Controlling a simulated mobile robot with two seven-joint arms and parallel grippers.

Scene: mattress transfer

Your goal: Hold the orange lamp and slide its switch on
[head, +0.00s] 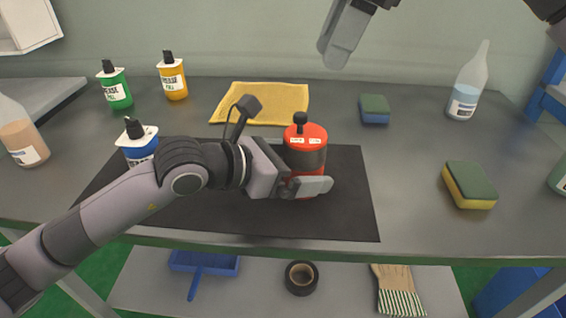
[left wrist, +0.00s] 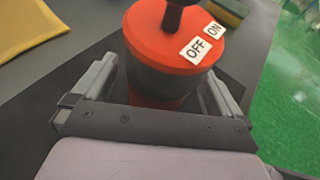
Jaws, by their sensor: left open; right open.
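The orange lamp (head: 305,139) stands upright on the dark mat (head: 345,215) near the middle of the table. It has a dark band and an orange top with a black knob and two white labels. In the left wrist view the lamp (left wrist: 168,45) shows OFF and ON labels, with the black knob nearer the OFF label. My left gripper (head: 310,186) is low at the lamp, its open fingers on either side of the body. I cannot tell whether they touch it. My right gripper (head: 345,35) is open, high above the table's back edge, apart from the lamp.
A blue bottle (head: 138,142) stands behind my left arm. Green (head: 115,88) and yellow (head: 173,78) bottles stand back left. A yellow cloth (head: 262,103) lies behind the lamp. Sponges (head: 375,109) (head: 469,184) and a clear bottle (head: 466,85) are on the right.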

